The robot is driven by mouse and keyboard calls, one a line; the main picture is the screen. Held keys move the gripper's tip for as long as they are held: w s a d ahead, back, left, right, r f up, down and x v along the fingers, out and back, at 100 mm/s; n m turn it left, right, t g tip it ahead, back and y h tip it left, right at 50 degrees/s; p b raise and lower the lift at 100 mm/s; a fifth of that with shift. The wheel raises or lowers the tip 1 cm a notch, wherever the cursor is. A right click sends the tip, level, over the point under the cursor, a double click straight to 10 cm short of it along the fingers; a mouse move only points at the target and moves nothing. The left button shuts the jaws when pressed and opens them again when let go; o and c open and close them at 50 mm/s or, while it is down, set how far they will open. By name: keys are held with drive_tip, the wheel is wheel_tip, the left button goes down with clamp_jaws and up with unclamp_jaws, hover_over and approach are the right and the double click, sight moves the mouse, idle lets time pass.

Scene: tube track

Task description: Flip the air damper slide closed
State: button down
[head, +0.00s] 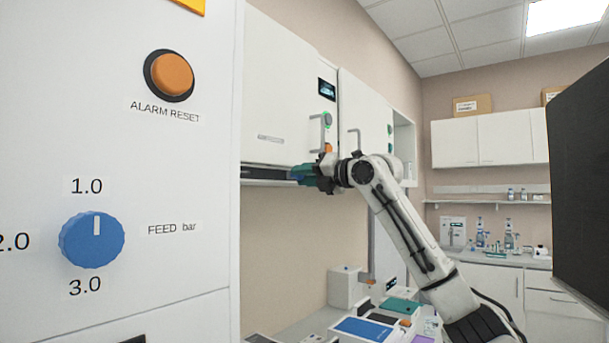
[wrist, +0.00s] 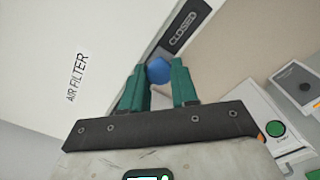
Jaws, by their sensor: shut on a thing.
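The air damper slide's blue knob (wrist: 159,71) sits between the green fingers of my gripper (wrist: 160,68) in the wrist view. My gripper is shut on the knob. A dark strip with the word CLOSED (wrist: 183,38) runs beyond the knob, toward the upper right of the wrist view. The plate is uncovered and readable. In the head view my gripper (head: 303,174) is at the lower edge of a white wall cabinet (head: 285,85), at the right end of a dark slot (head: 265,174). The knob is hidden there by the gripper.
An AIR FILTER label (wrist: 77,77) is left of the knob in the wrist view. A white panel with a blue feed dial (head: 91,240) and an orange alarm button (head: 172,74) stands close at left. A bench with several items (head: 365,328) lies below my arm.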

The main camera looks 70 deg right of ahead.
drive_tip(key=shift+d, duration=0.1)
drive_tip(key=c, duration=0.9)
unclamp_jaws()
drive_tip(key=shift+s+d, duration=0.1)
drive_tip(key=shift+d, duration=0.1)
drive_tip(key=shift+o, duration=0.2)
drive_tip(key=shift+s+a, duration=0.15)
drive_tip(key=shift+s, duration=0.15)
drive_tip(key=b+v, duration=0.3)
drive_tip(key=v, duration=0.7)
